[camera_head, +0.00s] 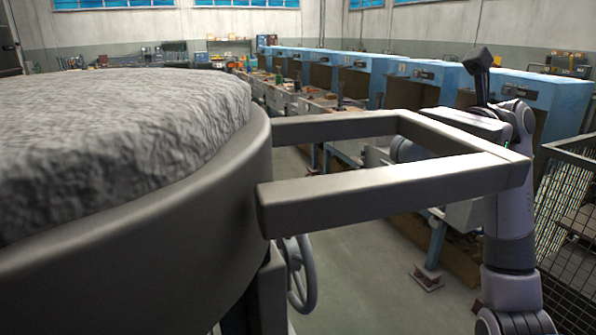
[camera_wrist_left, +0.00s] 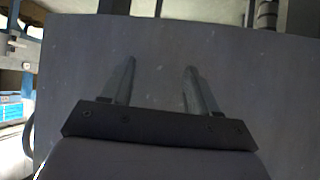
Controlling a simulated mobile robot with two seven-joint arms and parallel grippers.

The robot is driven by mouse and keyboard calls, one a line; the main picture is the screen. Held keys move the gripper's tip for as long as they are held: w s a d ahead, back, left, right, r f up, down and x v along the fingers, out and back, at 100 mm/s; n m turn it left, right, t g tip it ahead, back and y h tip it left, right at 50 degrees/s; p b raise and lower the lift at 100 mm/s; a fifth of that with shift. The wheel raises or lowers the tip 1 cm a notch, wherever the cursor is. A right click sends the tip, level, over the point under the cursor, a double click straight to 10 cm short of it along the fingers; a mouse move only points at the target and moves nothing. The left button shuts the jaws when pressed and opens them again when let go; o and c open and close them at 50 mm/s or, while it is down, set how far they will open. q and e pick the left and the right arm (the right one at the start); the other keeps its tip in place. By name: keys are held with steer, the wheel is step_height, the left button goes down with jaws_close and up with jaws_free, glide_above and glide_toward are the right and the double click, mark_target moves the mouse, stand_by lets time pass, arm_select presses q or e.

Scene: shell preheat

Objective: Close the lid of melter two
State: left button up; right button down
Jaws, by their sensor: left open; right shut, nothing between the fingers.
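A large round metal lid (camera_head: 235,185) fills the left of the head view. Rough grey lining (camera_head: 110,130) bulges from its upper side. A rectangular bar handle (camera_head: 390,190) sticks out from its rim to the right. No marking shows which melter it belongs to. My right gripper (camera_head: 479,60) is raised beyond the handle's far end, shut and empty, apart from the lid. My left gripper (camera_wrist_left: 160,68) shows only in the left wrist view. It is open with nothing between its fingers, in front of a flat dark grey surface (camera_wrist_left: 240,65); contact cannot be told.
A handwheel (camera_head: 301,272) is below the handle. A row of blue machines (camera_head: 410,85) with benches runs along the back right. A wire mesh cage (camera_head: 570,190) stands at the right edge. Bare floor (camera_head: 365,275) shows between the lid and the machines.

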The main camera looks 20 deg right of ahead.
steer(key=s+a+p, duration=0.2)
steer(key=a+p, duration=0.1)
steer(key=a, duration=1)
steer(key=shift+s+a, duration=0.15)
steer(key=shift+a, duration=0.15)
steer(key=shift+a, duration=0.15)
